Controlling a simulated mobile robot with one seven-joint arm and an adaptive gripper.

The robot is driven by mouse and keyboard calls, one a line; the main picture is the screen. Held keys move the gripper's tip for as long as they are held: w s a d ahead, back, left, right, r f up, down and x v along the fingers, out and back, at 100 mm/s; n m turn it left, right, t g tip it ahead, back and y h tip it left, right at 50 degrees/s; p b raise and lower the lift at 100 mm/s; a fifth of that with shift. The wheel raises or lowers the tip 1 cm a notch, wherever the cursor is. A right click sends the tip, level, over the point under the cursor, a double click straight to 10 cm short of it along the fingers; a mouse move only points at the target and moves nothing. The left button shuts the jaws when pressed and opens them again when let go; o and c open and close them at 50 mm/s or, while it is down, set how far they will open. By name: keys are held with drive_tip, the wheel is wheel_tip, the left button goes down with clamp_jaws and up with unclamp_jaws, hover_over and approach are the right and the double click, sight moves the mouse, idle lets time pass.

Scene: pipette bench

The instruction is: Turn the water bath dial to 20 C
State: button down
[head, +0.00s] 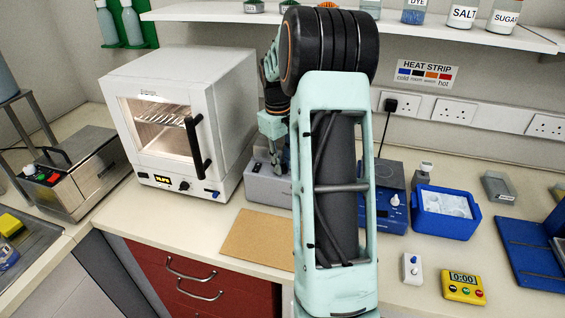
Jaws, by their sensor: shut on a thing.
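My gripper (280,167) points down at a low grey box (262,190), which appears to be the water bath, between the white oven and the blue dial unit. My fingers are shut at its top front. The dial is hidden behind them and my arm, so its setting cannot be read. My arm also covers the right part of the box.
A white oven (180,110) stands close on the left. A blue unit with a white knob (394,200) and a blue ice tray (445,231) stand on the right. A brown board (257,238) lies in front. A shelf with jars (420,30) runs above.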

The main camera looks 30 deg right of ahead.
drive_tip(key=c, duration=1.7)
unclamp_jaws()
drive_tip(key=shift+a, duration=0.1)
drive_tip(key=shift+c, duration=0.2)
drive_tip(key=shift+r, duration=0.6)
wheel_tip(320, 180, up, 7)
drive_tip(key=shift+a, duration=0.3)
drive_tip(key=shift+f, duration=0.1)
